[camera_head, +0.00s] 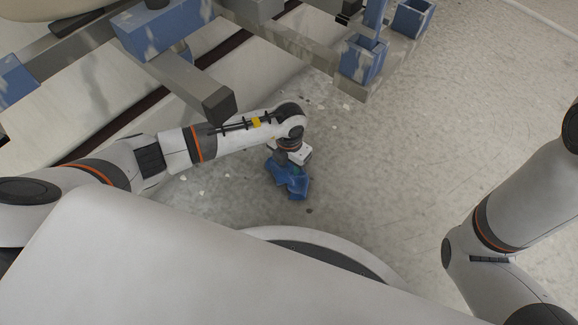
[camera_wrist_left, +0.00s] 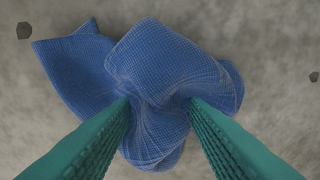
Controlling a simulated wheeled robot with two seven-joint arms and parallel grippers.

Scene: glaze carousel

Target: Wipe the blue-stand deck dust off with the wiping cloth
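The wiping cloth (camera_head: 290,183) is blue and bunched up. It hangs from my left gripper (camera_head: 291,168) over the grey floor, near the middle of the head view. In the left wrist view, the green fingers (camera_wrist_left: 160,105) are closed in on the creased cloth (camera_wrist_left: 165,65), which bulges out past them. The cloth's height above the floor is hard to tell. I cannot make out a blue-stand deck or dust on one in these frames. My right arm shows at the right edge, but its gripper is out of view.
A grey metal frame with blue-and-white boxes (camera_head: 163,28) and open blue holders (camera_head: 362,60) stands at the top. The end of a grey beam (camera_head: 217,104) juts close above my left forearm. Small pale and dark chips lie on the floor. Open floor (camera_head: 430,150) lies to the right.

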